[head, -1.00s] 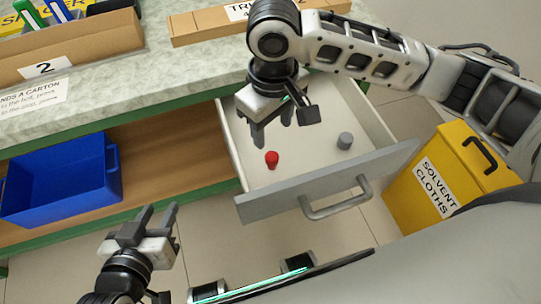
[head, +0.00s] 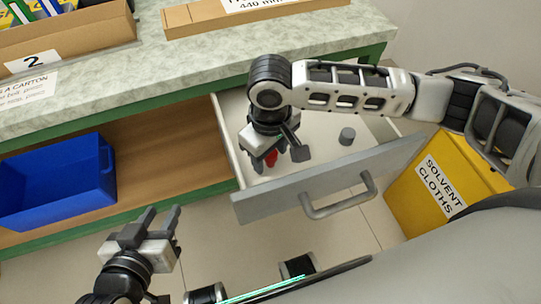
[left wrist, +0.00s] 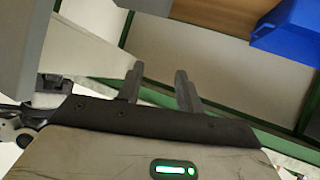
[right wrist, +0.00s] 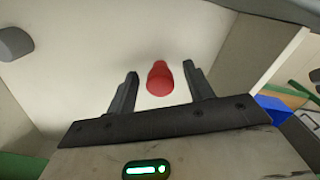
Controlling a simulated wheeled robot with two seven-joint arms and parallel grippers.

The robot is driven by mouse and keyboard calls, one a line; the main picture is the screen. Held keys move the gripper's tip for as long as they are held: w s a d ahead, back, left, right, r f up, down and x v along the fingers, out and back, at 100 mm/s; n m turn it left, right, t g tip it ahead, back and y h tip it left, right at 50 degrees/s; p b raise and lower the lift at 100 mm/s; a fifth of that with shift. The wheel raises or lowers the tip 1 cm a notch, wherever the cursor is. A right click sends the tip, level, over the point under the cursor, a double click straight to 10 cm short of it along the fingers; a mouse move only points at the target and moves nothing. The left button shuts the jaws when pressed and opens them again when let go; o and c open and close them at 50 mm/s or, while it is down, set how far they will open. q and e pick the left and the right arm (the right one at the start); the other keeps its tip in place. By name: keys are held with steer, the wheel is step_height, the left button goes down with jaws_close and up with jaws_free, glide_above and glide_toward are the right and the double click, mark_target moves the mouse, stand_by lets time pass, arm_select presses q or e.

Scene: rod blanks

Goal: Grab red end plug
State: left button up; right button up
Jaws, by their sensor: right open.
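The red end plug (head: 272,157) is in the open drawer (head: 330,180), partly hidden by my right gripper in the head view. In the right wrist view the red end plug (right wrist: 160,79) stands between and just beyond the fingertips. My right gripper (head: 267,166) is open, its fingers (right wrist: 163,80) on either side of the plug with gaps showing. My left gripper (head: 163,213) is open and empty, outside the drawer at the lower left. It also shows open in the left wrist view (left wrist: 159,72).
A grey plug (head: 347,136) stands in the drawer to the right of the red one. The drawer front with its handle (head: 340,199) lies nearest me. A blue bin (head: 58,185) sits on the shelf at left. A yellow solvent cloths bin (head: 445,180) stands at right.

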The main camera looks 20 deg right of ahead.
steer(key=c, duration=1)
steer(key=shift+r, duration=0.15)
